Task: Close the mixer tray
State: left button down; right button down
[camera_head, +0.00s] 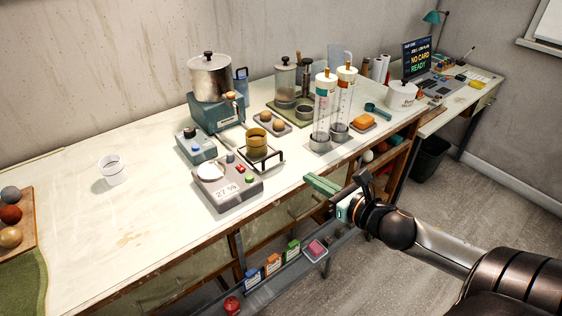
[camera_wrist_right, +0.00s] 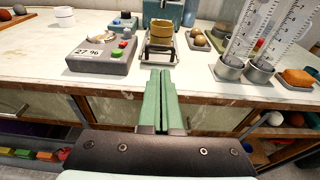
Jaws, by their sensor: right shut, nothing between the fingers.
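The mixer (camera_head: 217,112) is a teal machine with a lidded metal pot on top. Its tray (camera_head: 272,162) sticks out at the front toward the table edge, with a dark handle bar and a brass-coloured cup (camera_head: 257,143) on it. In the right wrist view the tray handle (camera_wrist_right: 160,62) is just beyond my fingertips, and the cup (camera_wrist_right: 162,34) stands behind it. My right gripper (camera_head: 318,182) has green fingers pressed together and empty, in front of the table edge; it also shows in the right wrist view (camera_wrist_right: 159,74). Contact with the handle cannot be told. My left gripper is not in view.
A grey scale (camera_head: 227,188) stands left of the tray. Two tall clear cylinders (camera_head: 325,105) stand to its right, near a small tray of balls (camera_head: 272,124). A white cup (camera_head: 113,170) is farther left. Open shelves with boxes (camera_head: 273,264) lie below the tabletop.

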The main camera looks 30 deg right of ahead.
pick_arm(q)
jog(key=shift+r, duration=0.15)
pick_arm(e)
jog(key=shift+x, duration=6.4)
